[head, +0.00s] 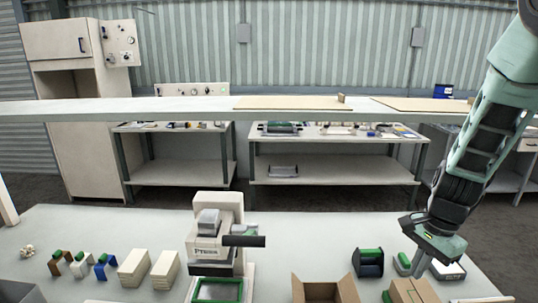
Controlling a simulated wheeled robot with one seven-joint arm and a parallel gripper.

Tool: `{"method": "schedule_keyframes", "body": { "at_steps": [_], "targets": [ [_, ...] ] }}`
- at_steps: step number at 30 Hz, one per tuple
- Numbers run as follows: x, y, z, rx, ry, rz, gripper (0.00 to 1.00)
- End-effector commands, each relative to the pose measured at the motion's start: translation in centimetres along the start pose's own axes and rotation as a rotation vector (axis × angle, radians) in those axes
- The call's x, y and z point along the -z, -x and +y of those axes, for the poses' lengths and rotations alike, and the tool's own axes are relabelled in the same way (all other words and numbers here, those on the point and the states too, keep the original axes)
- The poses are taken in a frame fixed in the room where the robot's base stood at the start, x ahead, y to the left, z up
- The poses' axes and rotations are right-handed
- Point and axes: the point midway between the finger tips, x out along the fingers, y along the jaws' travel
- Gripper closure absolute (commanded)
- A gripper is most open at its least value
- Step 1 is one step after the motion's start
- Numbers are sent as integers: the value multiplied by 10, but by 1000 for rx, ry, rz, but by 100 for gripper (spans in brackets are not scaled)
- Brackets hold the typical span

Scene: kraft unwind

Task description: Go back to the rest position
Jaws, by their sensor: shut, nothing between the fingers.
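My gripper (419,270) hangs from my arm at the right of the head view, pointing down over the right part of the near table (110,231). Its fingers are shut with nothing between them. They are between a small grey block with a green top (403,261) and a white and dark item (449,271). I cannot tell whether the fingertips touch either one.
A press (208,252) stands mid-table, with a green-framed tray (218,291) before it. A black holder with a green top (369,263), an open carton (325,291) and another carton (412,291) are near my gripper. Several blocks (133,266) stand left. A long shelf (180,107) crosses behind.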

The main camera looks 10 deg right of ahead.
Motion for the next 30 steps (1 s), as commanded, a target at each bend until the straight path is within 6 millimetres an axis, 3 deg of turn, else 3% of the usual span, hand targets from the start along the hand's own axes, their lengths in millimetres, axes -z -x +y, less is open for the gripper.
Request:
{"method": "schedule_keyframes", "body": {
  "at_steps": [1,5,9,12,15,18,30],
  "targets": [
    [-38,-8,-10,3,186,-17,100],
    [-134,-14,-10,-6,706,-47,100],
    [-223,-19,23,-30,1282,-46,100],
    [-265,-22,55,-55,1640,-27,100],
    [-287,-24,82,-80,1897,-3,100],
    [-297,-24,95,-95,2029,13,100],
    [-299,-22,99,-101,2066,17,100]
  ]
}}
